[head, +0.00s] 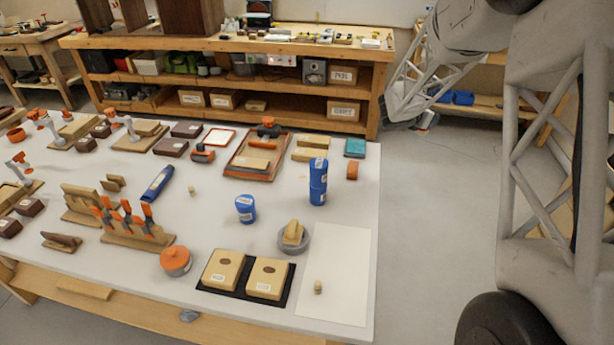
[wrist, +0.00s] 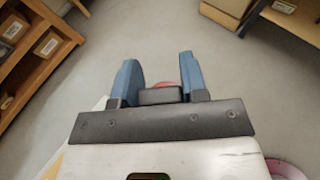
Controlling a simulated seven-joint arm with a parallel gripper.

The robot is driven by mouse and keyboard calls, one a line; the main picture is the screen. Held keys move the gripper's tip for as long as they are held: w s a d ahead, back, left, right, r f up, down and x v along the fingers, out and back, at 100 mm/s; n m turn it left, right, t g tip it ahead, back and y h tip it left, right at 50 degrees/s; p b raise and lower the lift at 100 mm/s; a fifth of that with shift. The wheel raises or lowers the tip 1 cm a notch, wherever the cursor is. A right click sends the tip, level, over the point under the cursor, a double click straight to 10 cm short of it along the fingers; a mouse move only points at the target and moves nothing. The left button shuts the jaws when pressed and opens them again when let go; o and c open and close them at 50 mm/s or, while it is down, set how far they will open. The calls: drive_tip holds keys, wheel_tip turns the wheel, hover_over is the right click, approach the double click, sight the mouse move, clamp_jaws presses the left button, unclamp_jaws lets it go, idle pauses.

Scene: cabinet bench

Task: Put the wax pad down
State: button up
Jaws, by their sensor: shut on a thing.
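Grey floor lies beyond the fingertips. In the head view my arm stands at the right, off the table, and the gripper and pad are not in that view.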

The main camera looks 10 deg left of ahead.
drive_tip(key=shift+s+f+m+g+h, duration=0.2)
drive_tip(key=shift+f+m+g+h, duration=0.1)
drive_tip(key=shift+m+g+h, duration=0.25)
drive_tip(key=shift+s+f+m+g+h, duration=0.15)
drive_tip(key=shift+f+m+g+h, duration=0.15)
drive_tip(key=shift+m+g, duration=0.3)
drive_tip(key=m+g, duration=0.1)
drive_tip(key=s+f+m+g+h, duration=0.1)
drive_tip(key=m+g+h, duration=0.1)
drive_tip(key=g, duration=0.1)
drive_tip(key=shift+s+a+f+m, duration=0.2)
drive_tip(key=shift+a+f+m, duration=0.05)
drive_tip(key=shift+f+m, duration=0.1)
drive_tip(key=shift+s+a+f+m+g+y, duration=1.8)
drive_tip(key=shift+a+m+g+y, duration=2.35)
drive_tip(key=shift+m, duration=1.95)
drive_tip(key=shift+s+a+f+m+g+y, duration=1.3)
drive_tip(key=shift+s+a+m+g+y, duration=0.95)
drive_tip(key=shift+a+m+g+y, duration=2.85)
drive_tip(key=w+a+r+m+t+y, duration=0.2)
drive_tip(key=a+r+m+t+y, duration=0.25)
drive_tip(key=a+m+t, duration=0.45)
drive_tip(key=w+a+r+m+t+y, duration=0.2)
drive_tip(key=a+r+m+t+y, duration=0.2)
drive_tip(key=a+r+m+t, duration=0.5)
wheel_tip(320, 180, down, 14)
drive_tip(key=a+n+g, duration=0.1)
drive_tip(key=a+g, duration=0.1)
drive_tip(key=shift+g, duration=0.4)
